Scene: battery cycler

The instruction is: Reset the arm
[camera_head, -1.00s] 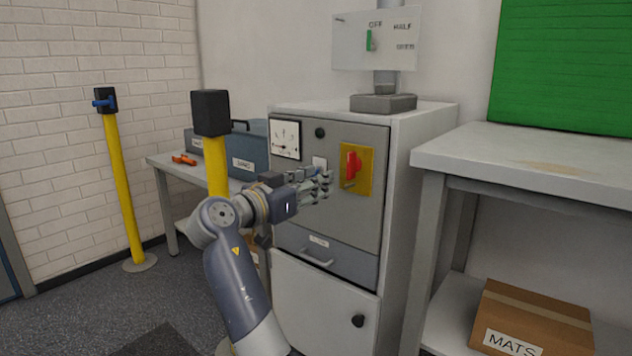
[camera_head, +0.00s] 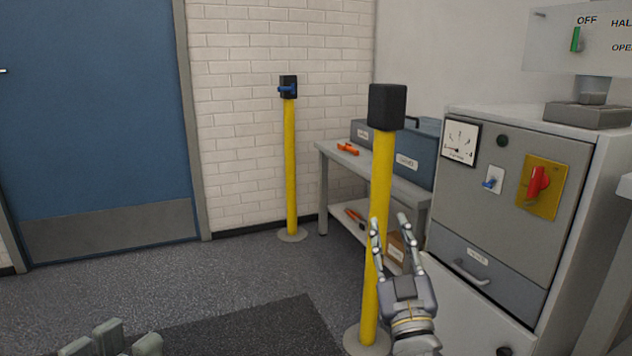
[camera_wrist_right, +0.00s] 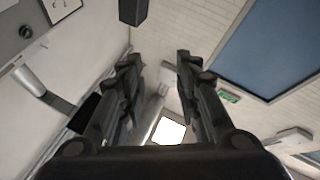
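My right gripper (camera_head: 389,232) is in the lower right of the head view, fingers pointing up and spread apart with nothing between them. It stands in front of a yellow post and left of the grey cabinet, clear of the cabinet's front. The right wrist view also shows its two dark fingers (camera_wrist_right: 158,85) parted and empty. My left gripper (camera_head: 110,342) only just shows at the bottom left edge; its grey tips are cut off by the frame, so its opening is unclear.
The grey cabinet (camera_head: 480,220) carries a gauge, a blue toggle (camera_head: 490,183) and a red rotary switch (camera_head: 537,184). Yellow posts (camera_head: 382,190) (camera_head: 290,160) stand left of it. A bench (camera_head: 400,184) holds a blue case (camera_head: 418,150). Open floor (camera_head: 240,270) lies before the blue door (camera_head: 95,110).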

